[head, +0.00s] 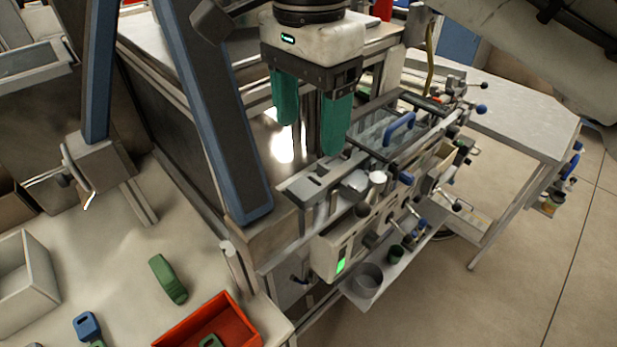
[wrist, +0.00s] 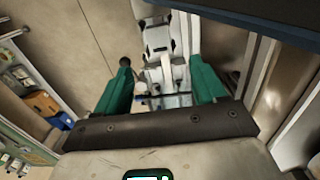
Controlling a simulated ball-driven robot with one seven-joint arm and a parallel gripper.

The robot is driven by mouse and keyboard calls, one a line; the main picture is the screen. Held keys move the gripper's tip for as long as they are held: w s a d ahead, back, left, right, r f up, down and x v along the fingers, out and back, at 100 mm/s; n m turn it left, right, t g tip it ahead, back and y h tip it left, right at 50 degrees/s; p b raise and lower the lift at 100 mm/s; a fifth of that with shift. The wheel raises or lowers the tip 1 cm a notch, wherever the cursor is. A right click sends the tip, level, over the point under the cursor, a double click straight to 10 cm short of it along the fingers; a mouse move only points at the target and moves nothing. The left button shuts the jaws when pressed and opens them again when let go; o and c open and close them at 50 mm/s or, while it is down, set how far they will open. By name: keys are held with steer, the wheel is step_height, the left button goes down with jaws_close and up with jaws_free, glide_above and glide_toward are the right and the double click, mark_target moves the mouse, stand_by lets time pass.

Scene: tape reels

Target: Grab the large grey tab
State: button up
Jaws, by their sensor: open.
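My gripper (head: 311,139) has two green fingers pointing down, spread apart, with nothing held between them. It hangs above the near end of a bench-mounted machine (head: 325,258). A light grey block-like tab (head: 355,183) stands on top of the machine, just below and right of the fingers; I cannot tell for sure that it is the large grey tab. In the wrist view my gripper (wrist: 161,66) is open, with pale grey machine parts (wrist: 158,40) seen beyond and between the fingers. The gap between fingers and machine is hard to judge.
A blue handle (head: 399,129) stands on a clear cover behind the tab. A slanted blue-grey post (head: 222,120) rises left of my gripper. A red tray (head: 215,322) and a green piece (head: 167,279) lie on the left table. Open floor is at the right.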

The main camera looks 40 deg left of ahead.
mark_target(308, 185)
step_height(308, 185, down, 10)
steer(key=shift+s+r+p, duration=0.15)
steer(key=shift+r+p, duration=0.05)
steer(key=shift+p, duration=0.4)
steer(key=shift+c, duration=0.2)
steer(key=c, duration=1.1)
